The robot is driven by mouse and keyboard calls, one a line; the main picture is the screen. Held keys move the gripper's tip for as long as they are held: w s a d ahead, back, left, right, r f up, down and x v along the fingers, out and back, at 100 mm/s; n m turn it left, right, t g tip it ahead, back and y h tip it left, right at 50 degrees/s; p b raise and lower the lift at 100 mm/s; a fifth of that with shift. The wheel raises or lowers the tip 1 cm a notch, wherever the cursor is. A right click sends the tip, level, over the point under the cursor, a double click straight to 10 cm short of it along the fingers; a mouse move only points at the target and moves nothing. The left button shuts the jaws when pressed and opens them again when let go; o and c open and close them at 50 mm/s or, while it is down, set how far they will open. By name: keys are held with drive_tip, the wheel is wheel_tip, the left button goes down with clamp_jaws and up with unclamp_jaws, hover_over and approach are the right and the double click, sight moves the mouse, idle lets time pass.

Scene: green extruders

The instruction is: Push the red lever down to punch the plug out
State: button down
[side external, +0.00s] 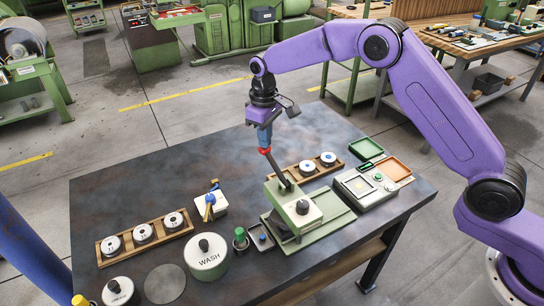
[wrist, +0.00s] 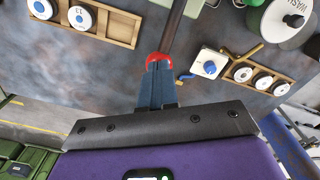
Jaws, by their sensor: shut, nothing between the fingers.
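The lever is a dark bar (side external: 277,170) with a red knob (side external: 265,151) at its raised end. It slants up and left from a pale green and white press block (side external: 300,208) on a green base plate (side external: 325,222). My gripper (side external: 265,143) is shut, its blue fingers at the top of the red knob, touching it or very nearly so. In the wrist view the fingertips (wrist: 160,66) meet the red knob (wrist: 159,57), and the dark bar (wrist: 174,25) runs away beyond it. I cannot make out the plug.
A wooden rack (side external: 308,173) with white discs stands behind the press. A control box (side external: 365,185) and an orange tray (side external: 395,166) are to the right. A WASH pot (side external: 208,262), a small white block with a brass handle (side external: 211,208) and another rack (side external: 128,252) are left.

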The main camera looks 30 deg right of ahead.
idle(0.3)
drive_tip(key=shift+r, duration=2.45)
drive_tip(key=shift+s+r, duration=0.15)
drive_tip(key=s+d+r+n, duration=0.2)
drive_tip(key=s+r, duration=0.1)
drive_tip(key=s, duration=0.7)
drive_tip(key=s+d+r+n, duration=0.1)
drive_tip(key=s+r, duration=0.2)
drive_tip(key=s, duration=0.7)
drive_tip(key=s+d+f+n, duration=0.1)
drive_tip(key=s+d, duration=0.6)
drive_tip(key=s, duration=0.3)
drive_tip(key=s+d+f+n, duration=0.1)
drive_tip(key=s+d+n, duration=0.1)
drive_tip(key=s+d, duration=0.4)
drive_tip(key=s, duration=0.5)
drive_tip(key=shift+s+d+f+n, duration=0.25)
drive_tip(key=shift+d+f+n, duration=0.05)
drive_tip(key=shift+d, duration=0.05)
